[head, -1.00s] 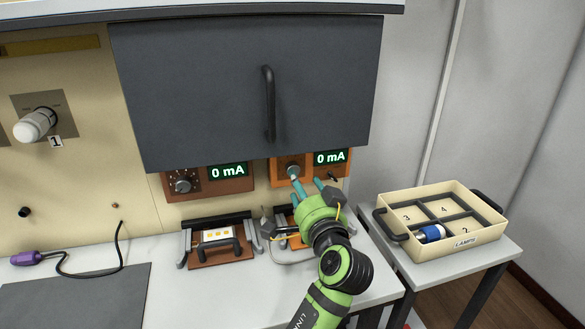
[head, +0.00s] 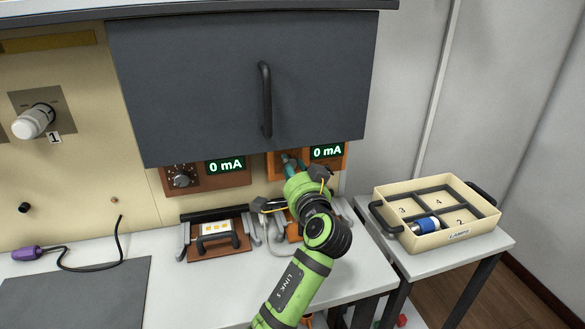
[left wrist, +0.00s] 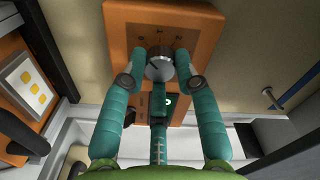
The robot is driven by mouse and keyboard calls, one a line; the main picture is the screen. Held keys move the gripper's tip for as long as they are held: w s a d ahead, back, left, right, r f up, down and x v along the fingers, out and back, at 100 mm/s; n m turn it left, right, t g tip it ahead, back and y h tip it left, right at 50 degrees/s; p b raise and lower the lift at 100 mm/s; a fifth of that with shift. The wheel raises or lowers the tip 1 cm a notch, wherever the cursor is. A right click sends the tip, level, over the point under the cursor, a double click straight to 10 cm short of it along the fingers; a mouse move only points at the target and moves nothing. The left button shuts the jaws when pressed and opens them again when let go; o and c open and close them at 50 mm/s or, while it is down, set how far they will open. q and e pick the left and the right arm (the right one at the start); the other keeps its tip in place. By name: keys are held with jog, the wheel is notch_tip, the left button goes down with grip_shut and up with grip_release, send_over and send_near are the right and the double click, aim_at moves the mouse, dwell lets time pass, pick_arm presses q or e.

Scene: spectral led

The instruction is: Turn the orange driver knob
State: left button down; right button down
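The orange driver panel (head: 340,166) is on the back wall under the grey cabinet, and its display (head: 327,151) reads 0 mA. My left gripper (head: 291,165) reaches up to its knob, which the teal fingers mostly cover in the head view. In the left wrist view, the silver knob (left wrist: 160,65) sits on the orange panel (left wrist: 123,16). Two fingertips of the left gripper (left wrist: 161,58) flank it left and right, and a third finger lies below it. Whether the tips touch the knob is unclear. My right gripper is out of view.
A brown-red driver (head: 205,181) with its own knob and a 0 mA display is to the left. A fixture (head: 220,255) holding a white plate stands below. The grey cabinet door (head: 200,90) hangs above. A lamp tray (head: 425,240) stands on the right table.

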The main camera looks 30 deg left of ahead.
pick_arm(q)
jog(key=shift+r, duration=0.1)
jog(key=shift+m+p, duration=3.7)
jog(key=shift+p, duration=0.55)
jog(key=c, duration=0.9)
grip_release()
jog(key=shift+c, duration=0.2)
